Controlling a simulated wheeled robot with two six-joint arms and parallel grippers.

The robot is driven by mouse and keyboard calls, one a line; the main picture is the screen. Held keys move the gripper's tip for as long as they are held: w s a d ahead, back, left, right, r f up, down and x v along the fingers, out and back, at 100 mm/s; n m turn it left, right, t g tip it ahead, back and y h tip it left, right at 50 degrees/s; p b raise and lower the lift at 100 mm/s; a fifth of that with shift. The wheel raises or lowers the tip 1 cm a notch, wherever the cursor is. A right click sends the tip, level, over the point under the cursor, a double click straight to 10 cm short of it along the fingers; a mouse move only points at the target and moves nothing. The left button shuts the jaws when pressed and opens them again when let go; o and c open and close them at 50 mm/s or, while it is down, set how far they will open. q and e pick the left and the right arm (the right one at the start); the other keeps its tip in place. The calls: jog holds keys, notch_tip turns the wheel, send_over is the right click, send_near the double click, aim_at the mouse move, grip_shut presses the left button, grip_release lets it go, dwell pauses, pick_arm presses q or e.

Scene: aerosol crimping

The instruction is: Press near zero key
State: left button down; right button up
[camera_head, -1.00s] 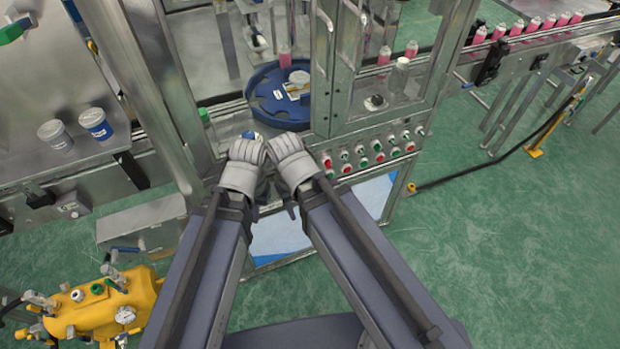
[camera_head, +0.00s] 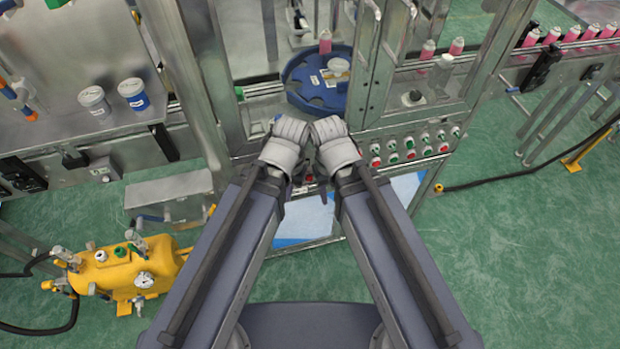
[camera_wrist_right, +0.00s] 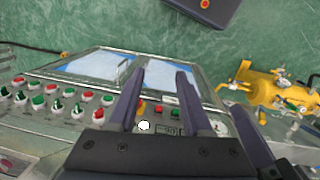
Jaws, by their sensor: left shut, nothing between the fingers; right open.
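My left gripper (camera_head: 297,190) is in front of the machine's front panel, with its fingers small and partly hidden by the wrist. My right gripper (camera_head: 326,192) is close beside it on the right. In the right wrist view the right gripper (camera_wrist_right: 161,74) is open, its two dark fingers apart with nothing held. Between and behind these fingers are small red (camera_wrist_right: 160,109) and yellow parts and dark labelled parts on the panel. I cannot tell which of them is the near zero key.
A row of red and green buttons (camera_head: 410,154) lines the panel to the right. A blue round turntable (camera_head: 306,92) sits inside the steel-framed machine. Two cups (camera_head: 133,94) stand on the left counter. A yellow tank (camera_head: 130,271) is on the floor at lower left.

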grip_shut()
dwell(1.5)
